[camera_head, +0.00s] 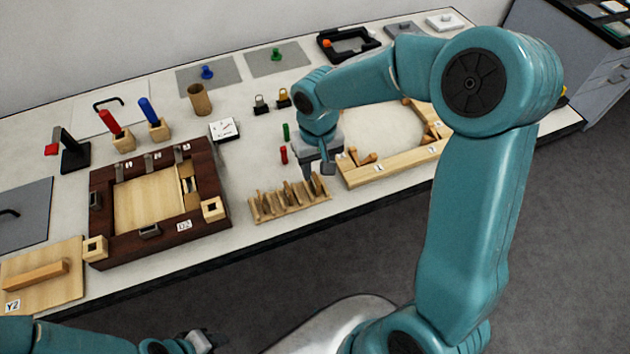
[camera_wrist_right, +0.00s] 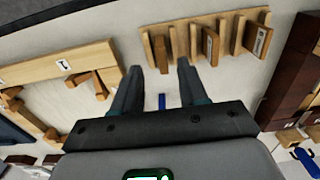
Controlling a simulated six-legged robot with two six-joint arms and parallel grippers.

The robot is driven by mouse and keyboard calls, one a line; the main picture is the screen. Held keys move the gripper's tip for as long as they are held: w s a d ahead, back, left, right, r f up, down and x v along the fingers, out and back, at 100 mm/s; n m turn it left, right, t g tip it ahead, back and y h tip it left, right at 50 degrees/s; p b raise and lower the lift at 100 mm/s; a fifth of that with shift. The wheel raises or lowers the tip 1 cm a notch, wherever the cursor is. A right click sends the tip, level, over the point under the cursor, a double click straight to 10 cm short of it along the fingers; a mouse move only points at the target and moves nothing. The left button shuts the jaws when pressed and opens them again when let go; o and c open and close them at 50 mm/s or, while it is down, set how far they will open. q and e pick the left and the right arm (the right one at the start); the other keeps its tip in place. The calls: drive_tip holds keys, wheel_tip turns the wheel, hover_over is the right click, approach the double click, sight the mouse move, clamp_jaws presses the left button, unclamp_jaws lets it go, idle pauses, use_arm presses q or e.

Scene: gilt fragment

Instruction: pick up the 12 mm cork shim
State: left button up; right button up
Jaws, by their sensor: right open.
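A light wooden rack (camera_head: 262,217) with several thin upright shims stands at the table's front edge. It also shows at the top of the right wrist view (camera_wrist_right: 232,17). Tan shims (camera_wrist_right: 209,44) stand in its slots; one at the rack's left end (camera_wrist_right: 162,52) appears between my fingertips in that view. I cannot tell which is the 12 mm cork shim; the small labels are unreadable. My right gripper (camera_head: 318,172) is open and empty, just above the rack's right end. It also shows in the wrist view (camera_wrist_right: 158,69). My left gripper (camera_head: 196,342) is low at the bottom edge, partly cut off.
A dark wooden frame (camera_head: 107,225) lies left of the rack, and a light wooden frame (camera_head: 392,176) lies close on its right. Small red (camera_head: 284,155) and green (camera_head: 286,132) pieces stand behind the rack. Bare table shows between the dark frame and these pieces.

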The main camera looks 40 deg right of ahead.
sight(316, 178)
wheel_tip(316, 178, down, 3)
drive_tip(key=shift+w+a+f, duration=0.1)
drive_tip(key=shift+f, duration=0.1)
clamp_jaws()
